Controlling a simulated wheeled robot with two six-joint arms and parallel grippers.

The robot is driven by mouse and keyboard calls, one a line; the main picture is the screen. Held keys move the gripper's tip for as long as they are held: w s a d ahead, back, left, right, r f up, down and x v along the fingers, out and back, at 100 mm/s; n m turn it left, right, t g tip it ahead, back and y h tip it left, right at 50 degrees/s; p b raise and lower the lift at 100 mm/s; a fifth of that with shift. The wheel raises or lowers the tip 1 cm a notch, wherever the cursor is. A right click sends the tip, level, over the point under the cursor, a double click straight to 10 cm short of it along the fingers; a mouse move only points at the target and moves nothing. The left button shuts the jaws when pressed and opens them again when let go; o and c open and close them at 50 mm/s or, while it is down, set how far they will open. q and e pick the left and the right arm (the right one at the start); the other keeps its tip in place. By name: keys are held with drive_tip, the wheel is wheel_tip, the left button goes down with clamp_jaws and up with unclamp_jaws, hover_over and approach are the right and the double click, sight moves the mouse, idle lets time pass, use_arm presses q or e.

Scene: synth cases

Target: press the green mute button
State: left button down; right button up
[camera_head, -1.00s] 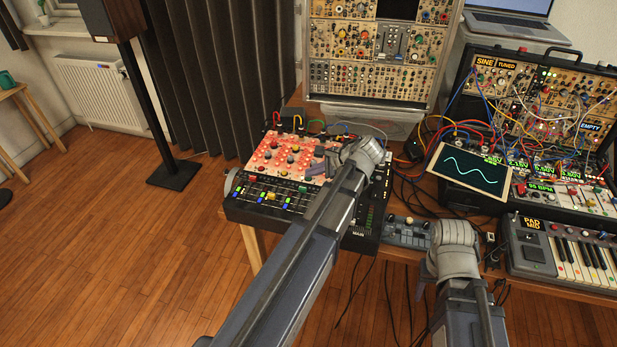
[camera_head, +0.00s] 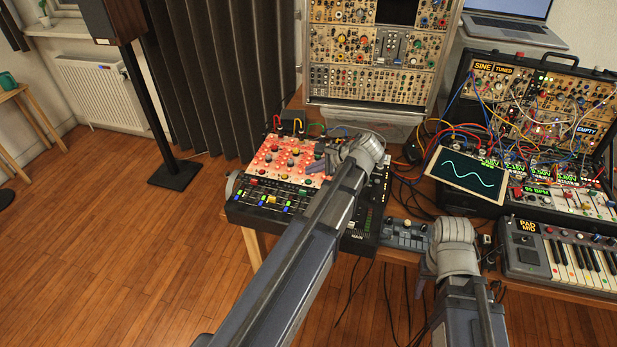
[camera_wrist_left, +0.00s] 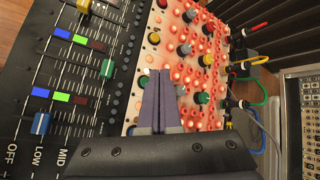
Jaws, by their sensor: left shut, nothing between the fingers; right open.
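The mixer (camera_head: 372,213) lies on the left end of the table, with a red-lit panel (camera_wrist_left: 180,63) of round knobs and a row of coloured faders. My left gripper (camera_wrist_left: 161,73) is shut and empty over this panel, its tips near the knobs. In the head view the left gripper (camera_head: 318,163) is over the panel's right part. A green cap (camera_wrist_left: 202,97) shows just right of the fingers in the wrist view. I cannot tell which control is the green mute button, or whether the tips touch anything. My right wrist is at the table's front edge; its fingers are hidden.
Coloured cables rise from the mixer's far edge. A tall synth rack (camera_head: 375,60) stands behind it. A tablet with a wave (camera_head: 467,173), a patched synth case and a keyboard (camera_head: 575,258) crowd the right. A small control box (camera_head: 405,234) sits between the arms.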

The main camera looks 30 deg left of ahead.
wheel_tip(320, 180, up, 5)
drive_tip(key=p, duration=0.3)
drive_tip(key=shift+f+p, duration=0.2)
drive_tip(key=shift+p, duration=0.15)
